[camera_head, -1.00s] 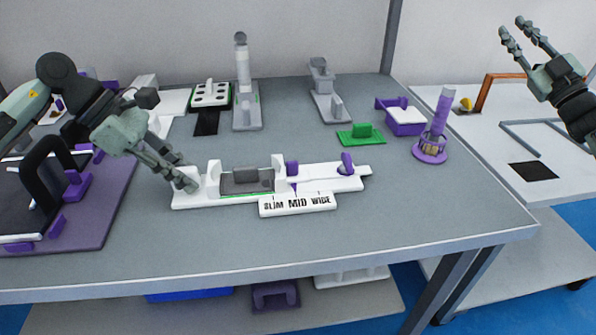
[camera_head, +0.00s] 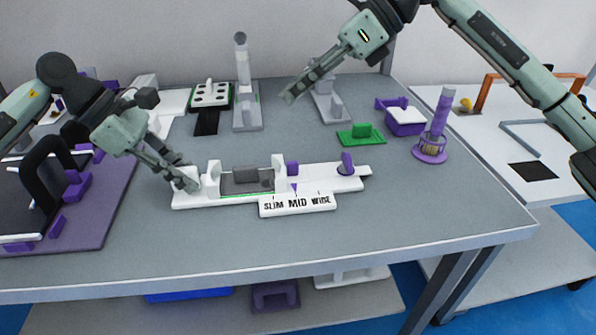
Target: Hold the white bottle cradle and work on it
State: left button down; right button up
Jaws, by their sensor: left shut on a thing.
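The white bottle cradle (camera_head: 210,197) lies on the grey table, left of centre. It has a grey channel with a grey block (camera_head: 245,175), a purple piece (camera_head: 292,168) and a purple lever (camera_head: 346,164) at its right end. A plate (camera_head: 297,205) reading SLIM MID WIDE is on its front. My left gripper (camera_head: 189,183) is shut on the cradle's left end. My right gripper (camera_head: 290,96) is in the air behind and above the cradle, apart from it. Its fingers overlap in this view, so their opening cannot be judged.
A grey stand with an upright post (camera_head: 243,85), another grey fixture (camera_head: 327,100) and a green block (camera_head: 361,135) stand behind. A purple board with a black handle (camera_head: 85,212) is at left. The front table is clear.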

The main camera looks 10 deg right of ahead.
aim_at(295, 162)
jog(key=s+f+n+h, duration=0.1)
jog(key=f, duration=0.1)
jog(key=s+f+n+g+h, duration=0.1)
jog(key=f+h, duration=0.1)
jog(key=s+d+f+n+h, duration=0.1)
jog(key=f+n, duration=0.1)
jog(key=shift+s+f+g+h, duration=0.3)
jog(key=shift+s+h, duration=0.1)
jog(key=shift+x, duration=3.15)
jog(key=shift+s+a+f, duration=0.1)
jog(key=shift+f, duration=0.3)
